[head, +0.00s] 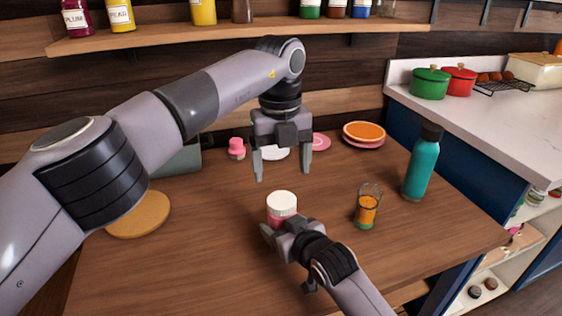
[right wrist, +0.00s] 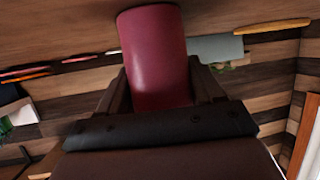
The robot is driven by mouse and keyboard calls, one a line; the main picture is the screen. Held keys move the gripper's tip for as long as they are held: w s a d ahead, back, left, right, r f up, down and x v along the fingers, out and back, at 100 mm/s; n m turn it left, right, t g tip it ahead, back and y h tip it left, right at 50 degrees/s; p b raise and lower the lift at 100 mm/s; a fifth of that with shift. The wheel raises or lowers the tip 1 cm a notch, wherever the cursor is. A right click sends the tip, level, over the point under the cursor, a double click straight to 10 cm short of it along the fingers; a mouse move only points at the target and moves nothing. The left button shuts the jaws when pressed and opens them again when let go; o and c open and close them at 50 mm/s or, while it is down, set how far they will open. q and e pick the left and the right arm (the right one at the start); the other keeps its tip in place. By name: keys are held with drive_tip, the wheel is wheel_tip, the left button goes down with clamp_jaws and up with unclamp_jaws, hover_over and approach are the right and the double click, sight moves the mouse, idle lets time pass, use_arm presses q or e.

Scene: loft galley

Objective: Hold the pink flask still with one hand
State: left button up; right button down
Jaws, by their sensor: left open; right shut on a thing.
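The pink flask with its white lid (head: 282,203) stands upright on the wooden table (head: 215,250). My right gripper (head: 284,226) is shut around its lower body from the near side. In the right wrist view the flask's deep pink body (right wrist: 155,60) sits between my two fingers; its lid is out of that view. My left gripper (head: 284,172) is open and empty. It points down above the table, over and behind the flask, apart from the lid.
A small pink bottle (head: 236,149) and stacked plates (head: 364,132) are behind. A round wooden board (head: 140,215) lies left. The front-left table is clear.

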sight(282, 200)
use_arm(q)
drive_tip(key=shift+r+n, duration=0.15)
drive_tip(key=shift+n, duration=0.15)
drive_tip(key=shift+f, duration=4.05)
drive_tip(key=c, duration=1.1)
drive_tip(key=m, duration=0.6)
drive_tip(key=shift+m, duration=0.3)
drive_tip(key=o, duration=1.2)
drive_tip(key=shift+c, duration=0.2)
